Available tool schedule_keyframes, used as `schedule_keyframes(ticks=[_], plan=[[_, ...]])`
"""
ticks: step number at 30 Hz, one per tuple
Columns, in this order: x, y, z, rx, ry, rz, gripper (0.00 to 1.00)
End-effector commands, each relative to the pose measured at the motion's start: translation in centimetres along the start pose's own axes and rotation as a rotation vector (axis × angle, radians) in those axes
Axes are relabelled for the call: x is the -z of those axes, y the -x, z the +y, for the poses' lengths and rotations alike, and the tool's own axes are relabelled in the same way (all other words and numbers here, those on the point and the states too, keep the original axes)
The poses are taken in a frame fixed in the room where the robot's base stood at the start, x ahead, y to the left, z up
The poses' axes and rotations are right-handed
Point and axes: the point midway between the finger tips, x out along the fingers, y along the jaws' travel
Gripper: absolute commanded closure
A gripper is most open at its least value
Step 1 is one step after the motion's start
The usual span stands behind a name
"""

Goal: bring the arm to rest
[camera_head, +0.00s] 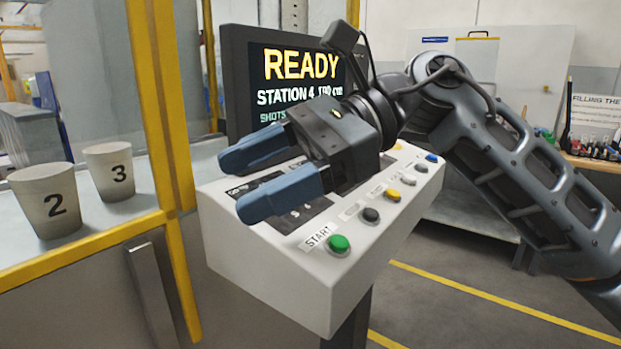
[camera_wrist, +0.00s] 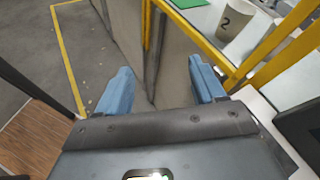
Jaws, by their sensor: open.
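My gripper (camera_head: 243,180) has two blue fingers and is open and empty. In the head view it is held over the white control box, in front of the screen, with its fingers pointing left. In the wrist view its fingers (camera_wrist: 157,92) stand wide apart with only floor and a grey cabinet front between them. My arm reaches in from the right and is bent at the elbow.
The control box (camera_head: 260,268) has a green START button (camera_head: 339,244) and other buttons. A screen (camera_head: 297,72) reads READY. Cups 2 (camera_head: 47,205) and 3 (camera_head: 110,175) stand left, behind a yellow frame (camera_head: 160,100). Yellow lines mark open floor (camera_head: 460,265) at right.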

Motion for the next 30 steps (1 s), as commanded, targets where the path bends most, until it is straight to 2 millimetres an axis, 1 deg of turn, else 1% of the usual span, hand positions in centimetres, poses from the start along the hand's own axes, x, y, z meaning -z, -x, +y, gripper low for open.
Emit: schedule_keyframes(ticks=[1, 6, 9, 15, 20, 23, 26, 30], plan=[[-0.9, -0.8, 0.6, 0.008, -0.037, -0.096, 0.32], [-3.4, -1.8, 2.1, 0.035, -0.174, -0.386, 0.32], [-4.5, -1.8, 2.9, 0.047, -0.261, -0.553, 0.32], [-5.6, -0.7, 4.6, 0.063, -0.454, -0.876, 0.32], [-5.3, 0.7, 6.1, 0.069, -0.619, -1.123, 0.32], [-4.6, 1.7, 7.2, 0.071, -0.725, -1.273, 0.32], [-3.5, 2.6, 8.4, 0.071, -0.833, -1.420, 0.32], [-1.4, 3.8, 10.5, 0.072, -0.986, -1.619, 0.32]])
